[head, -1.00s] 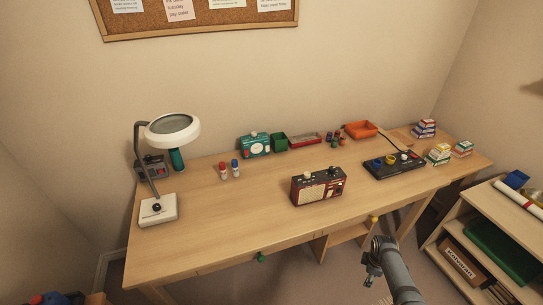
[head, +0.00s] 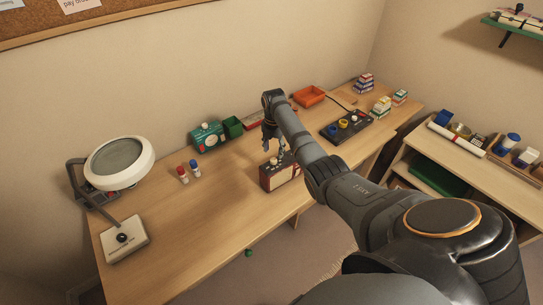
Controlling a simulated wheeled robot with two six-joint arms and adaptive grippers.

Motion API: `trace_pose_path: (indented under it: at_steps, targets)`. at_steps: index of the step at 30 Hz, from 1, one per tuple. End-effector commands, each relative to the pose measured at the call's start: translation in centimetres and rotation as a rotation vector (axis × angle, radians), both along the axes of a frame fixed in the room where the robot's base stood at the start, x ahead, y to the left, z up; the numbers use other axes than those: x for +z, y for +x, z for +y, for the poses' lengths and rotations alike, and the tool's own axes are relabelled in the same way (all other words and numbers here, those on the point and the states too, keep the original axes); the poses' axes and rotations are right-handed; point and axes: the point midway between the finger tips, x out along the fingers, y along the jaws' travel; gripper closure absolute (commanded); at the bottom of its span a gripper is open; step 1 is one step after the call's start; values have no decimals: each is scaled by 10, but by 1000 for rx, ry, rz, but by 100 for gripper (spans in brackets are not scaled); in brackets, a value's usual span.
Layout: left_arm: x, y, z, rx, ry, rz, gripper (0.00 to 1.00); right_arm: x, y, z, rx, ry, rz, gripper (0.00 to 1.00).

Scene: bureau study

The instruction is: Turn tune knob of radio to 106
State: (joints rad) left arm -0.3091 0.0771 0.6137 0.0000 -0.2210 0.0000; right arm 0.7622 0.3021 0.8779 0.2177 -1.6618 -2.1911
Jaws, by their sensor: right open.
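The dark red radio (head: 268,181) stands upright on the wooden desk (head: 225,215), near its front edge. A pale knob (head: 273,161) shows on its top. My right arm comes in from the lower right and covers the radio's right part. My right gripper (head: 272,147) points down just above the radio's top, close to the knob, and is open. I cannot tell whether the fingers touch the knob. The dial reading is too small to read. My left gripper is not in view.
A magnifier lamp (head: 120,160) stands at the desk's left. A green radio-like box (head: 207,137), a green bin (head: 233,127) and an orange tray (head: 310,95) line the back. A black control panel (head: 345,125) lies to the right.

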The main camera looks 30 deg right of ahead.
Motion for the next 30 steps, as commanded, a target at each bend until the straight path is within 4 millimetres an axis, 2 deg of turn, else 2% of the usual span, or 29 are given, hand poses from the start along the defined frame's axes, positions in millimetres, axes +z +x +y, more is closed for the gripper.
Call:
trace_pose_path:
  at_steps: [3,7,12,18,30]
  targets:
    - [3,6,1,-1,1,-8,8,-23,-1,1,0,2,3,50]
    - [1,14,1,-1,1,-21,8,-42,0,0,0,1,0,50]
    - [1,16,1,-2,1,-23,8,-50,0,0,0,0,-1,50]
    - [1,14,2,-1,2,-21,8,-51,0,0,0,0,-1,50]
    - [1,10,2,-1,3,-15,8,-51,0,0,0,0,-1,100]
